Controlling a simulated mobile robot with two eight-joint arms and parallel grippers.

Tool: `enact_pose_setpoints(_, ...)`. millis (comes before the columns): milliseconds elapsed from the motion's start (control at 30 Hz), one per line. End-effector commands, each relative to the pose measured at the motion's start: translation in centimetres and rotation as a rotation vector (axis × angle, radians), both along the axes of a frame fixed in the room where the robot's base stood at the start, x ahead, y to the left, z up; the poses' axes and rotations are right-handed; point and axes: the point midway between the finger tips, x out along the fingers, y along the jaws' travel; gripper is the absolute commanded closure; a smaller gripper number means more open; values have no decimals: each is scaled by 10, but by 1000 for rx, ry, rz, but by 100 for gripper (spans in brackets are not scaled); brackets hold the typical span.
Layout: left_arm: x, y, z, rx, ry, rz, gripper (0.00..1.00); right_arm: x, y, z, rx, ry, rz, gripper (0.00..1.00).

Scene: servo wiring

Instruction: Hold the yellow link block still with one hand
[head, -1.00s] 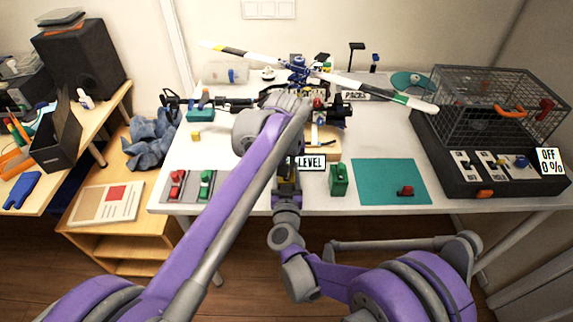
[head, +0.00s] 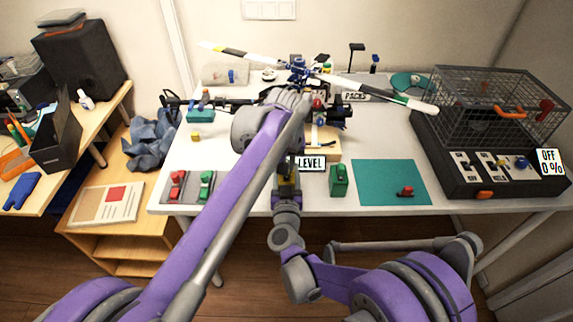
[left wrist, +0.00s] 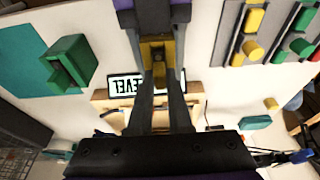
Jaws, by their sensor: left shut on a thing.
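The yellow link block (left wrist: 158,68) sits between the fingers of my left gripper (left wrist: 158,58) in the left wrist view. The left gripper is shut on it. My right gripper (left wrist: 152,16) comes to the block from the opposite side; whether its fingers grip it cannot be told. In the head view, yellow shows on the block (head: 287,181) just above my right gripper (head: 287,196), at the table's front edge. My left forearm covers much of that area, and the left fingertips are mostly hidden there.
A "LEVEL" sign (head: 310,163) stands just right of the grippers, with a green block (head: 339,181) beyond. A teal mat (head: 380,178) lies farther right. A grey board (head: 228,187) with red and green parts lies left. A helicopter model (head: 298,72) stands behind.

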Motion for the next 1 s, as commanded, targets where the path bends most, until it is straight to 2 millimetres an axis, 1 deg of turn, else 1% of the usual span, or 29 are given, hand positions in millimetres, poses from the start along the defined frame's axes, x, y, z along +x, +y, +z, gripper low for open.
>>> enact_pose_setpoints(1000,0,0,21,0,0,0,100,0,0,0,0,0,0,100)
